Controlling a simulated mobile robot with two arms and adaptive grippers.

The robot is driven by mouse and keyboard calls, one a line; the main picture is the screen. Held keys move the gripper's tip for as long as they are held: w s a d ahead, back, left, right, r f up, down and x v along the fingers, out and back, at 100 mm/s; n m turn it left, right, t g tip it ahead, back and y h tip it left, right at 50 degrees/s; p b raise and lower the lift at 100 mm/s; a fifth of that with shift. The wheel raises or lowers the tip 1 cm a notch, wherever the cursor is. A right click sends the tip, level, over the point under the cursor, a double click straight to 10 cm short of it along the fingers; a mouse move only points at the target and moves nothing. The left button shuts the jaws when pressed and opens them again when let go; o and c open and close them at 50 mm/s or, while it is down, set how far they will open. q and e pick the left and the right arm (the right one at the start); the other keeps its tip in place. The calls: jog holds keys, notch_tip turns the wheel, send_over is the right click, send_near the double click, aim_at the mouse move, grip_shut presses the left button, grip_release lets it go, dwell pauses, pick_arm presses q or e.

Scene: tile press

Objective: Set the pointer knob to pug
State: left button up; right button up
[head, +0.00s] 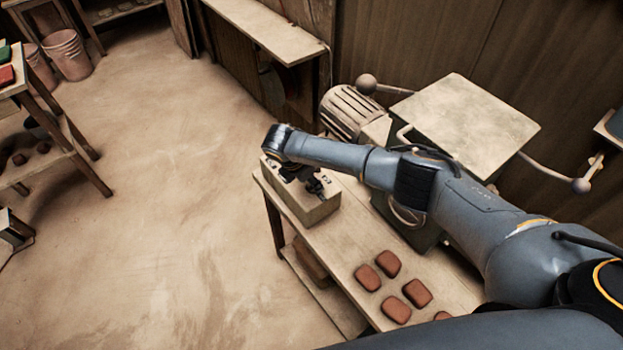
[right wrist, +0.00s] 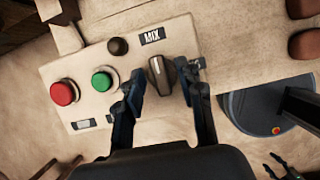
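The pointer knob (right wrist: 160,75) is dark with a pale pointer line and sits on a beige control box (right wrist: 55,85). In the right wrist view it lies between the fingers of my right gripper (right wrist: 165,76), which look spread with small gaps beside it. A label reading MIX (right wrist: 152,36) is beside the knob. Other labels, such as one at the lower left (right wrist: 83,124), are too small to read. In the head view my right gripper (head: 312,183) is over the control box (head: 312,209) and hides the knob. My left gripper (right wrist: 277,165) shows partly at the lower right, fingers apart.
The box also carries a red button (right wrist: 64,92), a green button (right wrist: 104,80) and a dark round knob (right wrist: 118,46). It stands on a bench (head: 335,262) with several reddish tiles (head: 388,263). A press (head: 465,125) stands behind my right arm.

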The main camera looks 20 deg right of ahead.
jog(key=shift+c, duration=1)
grip_shut()
pick_arm(q)
jog(key=shift+s, duration=0.5)
